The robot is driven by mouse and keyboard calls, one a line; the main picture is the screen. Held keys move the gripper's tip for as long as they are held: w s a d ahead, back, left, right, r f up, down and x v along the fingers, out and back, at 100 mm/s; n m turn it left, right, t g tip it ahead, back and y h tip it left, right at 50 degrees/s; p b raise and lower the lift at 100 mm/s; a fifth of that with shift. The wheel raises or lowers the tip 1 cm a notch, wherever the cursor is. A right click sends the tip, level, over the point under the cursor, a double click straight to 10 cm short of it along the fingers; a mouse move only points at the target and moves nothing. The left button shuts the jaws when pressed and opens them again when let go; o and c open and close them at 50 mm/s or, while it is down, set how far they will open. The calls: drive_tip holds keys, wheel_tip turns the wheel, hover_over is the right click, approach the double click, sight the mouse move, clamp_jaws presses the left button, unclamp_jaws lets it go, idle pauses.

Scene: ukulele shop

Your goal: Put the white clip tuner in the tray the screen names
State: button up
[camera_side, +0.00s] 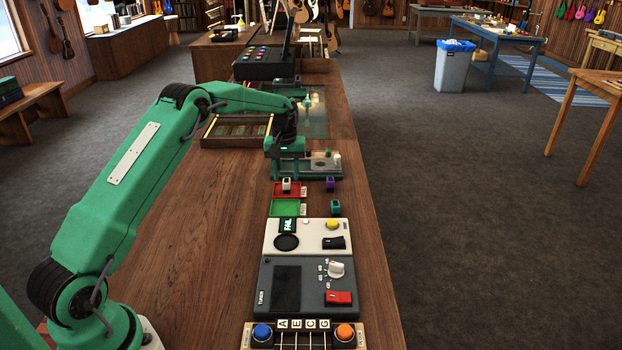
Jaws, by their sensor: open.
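A small white clip tuner (286,184) is in the red tray (278,194). The green tray (285,208) lies just in front of the red one and looks empty. A small dark screen (288,225) on the white tester reads FAIL in light letters. The labels to the right of the trays are too small to read surely. My gripper (287,169) is open, just behind and above the red tray, and appears apart from the white tuner. Its fingertips are partly hidden.
A purple clip (330,184) and a teal clip (335,206) stand right of the trays. A grey fixture (325,164) is by my gripper. In front are the white tester (309,237) and a dark tuner box (309,286). The wooden bench (200,240) is clear on the left.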

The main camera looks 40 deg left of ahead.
wheel_tip(320, 180, up, 9)
idle(0.4)
idle(0.5)
wheel_tip(320, 180, up, 10)
drive_tip(key=m+t, duration=0.1)
drive_tip(key=m, duration=0.1)
hover_over(287, 181)
drive_tip(key=s+d, duration=0.6)
drive_tip(key=s+d+r+m+t, duration=0.25)
drive_tip(key=s+d+r, duration=0.35)
drive_tip(key=s, duration=0.4)
drive_tip(key=s+d+f+m+t, duration=0.1)
drive_tip(key=s+d+f+m, duration=0.1)
drive_tip(key=s, duration=0.8)
drive_tip(key=s+d+f+m+t, duration=0.1)
drive_tip(key=s+d, duration=0.3)
drive_tip(key=s, duration=0.6)
drive_tip(key=shift+d+f+m, duration=0.25)
drive_tip(key=shift+f+m, duration=0.5)
drive_tip(key=shift+f, duration=0.15)
